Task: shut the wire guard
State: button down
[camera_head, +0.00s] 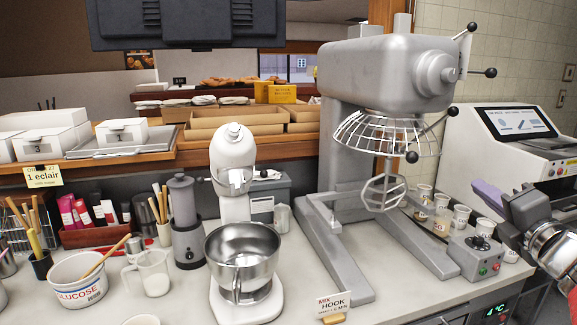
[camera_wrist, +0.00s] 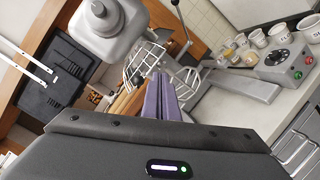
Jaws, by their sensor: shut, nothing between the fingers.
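The wire guard (camera_head: 385,133) is a silver cage of curved wires below the grey head of the large floor-style mixer (camera_head: 385,75). Black ball knobs show near its front and right side. I cannot tell how far round it is swung. It also shows in the wrist view (camera_wrist: 145,62), beyond my fingertips. A wire beater (camera_head: 384,188) hangs beneath it. My gripper (camera_head: 486,193) is at the right of the mixer, lower than the guard and apart from it. Its purple fingers (camera_wrist: 161,88) are together and empty.
A control box (camera_head: 478,257) with a black dial and several paper cups (camera_head: 461,216) stand right of the mixer. A white machine with a screen (camera_head: 520,122) is behind my arm. A small stand mixer with a steel bowl (camera_head: 241,257) stands left. A MIX HOOK card (camera_head: 333,306) is at the front edge.

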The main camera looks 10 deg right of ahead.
aim_at(412, 157)
jog(key=k, duration=1.4)
jog(key=u, duration=0.5)
jog(key=i, duration=1.55)
jog(key=z, duration=0.35)
